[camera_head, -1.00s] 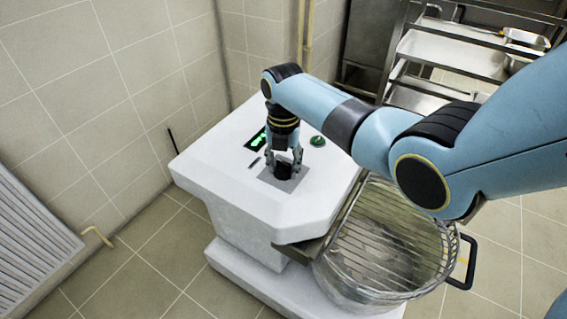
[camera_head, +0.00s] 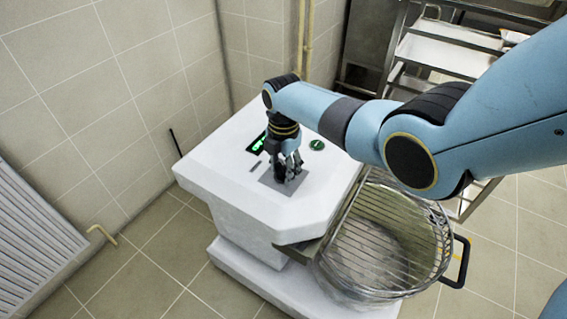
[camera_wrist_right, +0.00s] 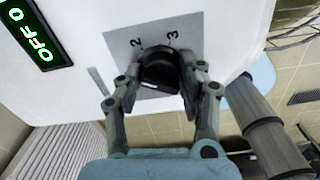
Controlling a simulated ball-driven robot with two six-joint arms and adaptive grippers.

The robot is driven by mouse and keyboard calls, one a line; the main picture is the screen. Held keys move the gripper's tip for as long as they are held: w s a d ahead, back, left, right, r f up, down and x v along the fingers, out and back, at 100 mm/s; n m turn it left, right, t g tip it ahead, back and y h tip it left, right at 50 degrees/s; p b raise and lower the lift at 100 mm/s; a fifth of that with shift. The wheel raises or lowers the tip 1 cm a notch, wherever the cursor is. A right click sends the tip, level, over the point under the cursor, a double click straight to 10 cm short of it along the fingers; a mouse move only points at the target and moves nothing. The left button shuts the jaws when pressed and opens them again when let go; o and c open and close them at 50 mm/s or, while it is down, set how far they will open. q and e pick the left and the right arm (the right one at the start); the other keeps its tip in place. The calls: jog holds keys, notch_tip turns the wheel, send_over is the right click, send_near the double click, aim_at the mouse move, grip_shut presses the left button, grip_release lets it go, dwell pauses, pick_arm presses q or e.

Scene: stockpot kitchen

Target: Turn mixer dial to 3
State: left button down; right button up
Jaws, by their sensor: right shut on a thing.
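The mixer (camera_head: 225,165) is a white machine with a sloped top and a wire-guarded bowl (camera_head: 385,240). Its black dial (camera_wrist_right: 160,68) sits on a grey plate marked 2 and 3 in the right wrist view. The 2 is above left of the dial and the 3 above right. The green display (camera_wrist_right: 36,32) reads OFF 0. My left gripper is not in view.
A green round button (camera_head: 317,145) is on the mixer top beside my right gripper. A metal shelf rack (camera_head: 450,50) stands at the back right. Tiled walls are behind and left, with a ribbed white panel (camera_head: 35,235) at the left. Tiled floor is open in front.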

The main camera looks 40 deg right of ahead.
jog(key=m+p, duration=0.1)
jog(key=m, duration=0.2)
jog(key=shift+m, duration=0.3)
jog(key=m+p, duration=0.1)
jog(key=m, duration=0.3)
jog(key=shift+m, duration=0.3)
jog(key=m+p, duration=0.1)
jog(key=m, duration=0.8)
jog(key=shift+m, duration=0.3)
jog(key=o, duration=1.2)
